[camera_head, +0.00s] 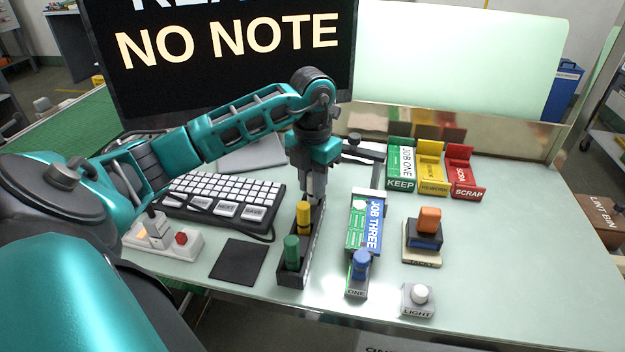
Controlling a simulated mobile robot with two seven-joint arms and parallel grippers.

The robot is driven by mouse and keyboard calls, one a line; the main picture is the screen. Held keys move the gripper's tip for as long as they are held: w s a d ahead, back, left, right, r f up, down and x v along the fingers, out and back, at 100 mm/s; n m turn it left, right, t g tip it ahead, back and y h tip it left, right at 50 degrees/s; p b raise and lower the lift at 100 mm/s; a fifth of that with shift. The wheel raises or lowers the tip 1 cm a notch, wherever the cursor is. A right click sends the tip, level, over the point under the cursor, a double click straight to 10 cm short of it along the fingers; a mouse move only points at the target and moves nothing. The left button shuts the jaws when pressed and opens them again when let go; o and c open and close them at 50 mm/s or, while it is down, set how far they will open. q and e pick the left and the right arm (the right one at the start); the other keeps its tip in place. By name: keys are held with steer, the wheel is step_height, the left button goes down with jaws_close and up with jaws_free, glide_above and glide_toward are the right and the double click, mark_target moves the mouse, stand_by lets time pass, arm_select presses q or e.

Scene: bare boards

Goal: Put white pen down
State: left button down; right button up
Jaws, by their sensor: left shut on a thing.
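My left gripper (314,188) points straight down over the far end of a long black pen holder (292,277). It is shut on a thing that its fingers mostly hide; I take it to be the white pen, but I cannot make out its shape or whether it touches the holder. A yellow pen (303,217) stands upright in the holder just in front of the gripper. A green pen (291,251) stands upright at the near end. My right gripper is out of view.
A keyboard (222,196) and a black pad (238,263) lie left of the holder. The JOB THREE board (366,225), a blue knob (361,264), the JACKY stand (421,257) and LIGHT button (419,294) stand right. KEEP, rework and SCRAP trays (467,190) stand behind. The table's right side is clear.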

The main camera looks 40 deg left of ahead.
arm_select(q)
steer(key=shift+f, duration=0.3)
steer(key=c, duration=0.9)
jaws_free()
steer(key=shift+c, duration=0.2)
steer(key=shift+r, duration=0.35)
step_height(320, 180, up, 12)
steer(key=shift+f+p, duration=0.2)
steer(key=shift+p, duration=0.5)
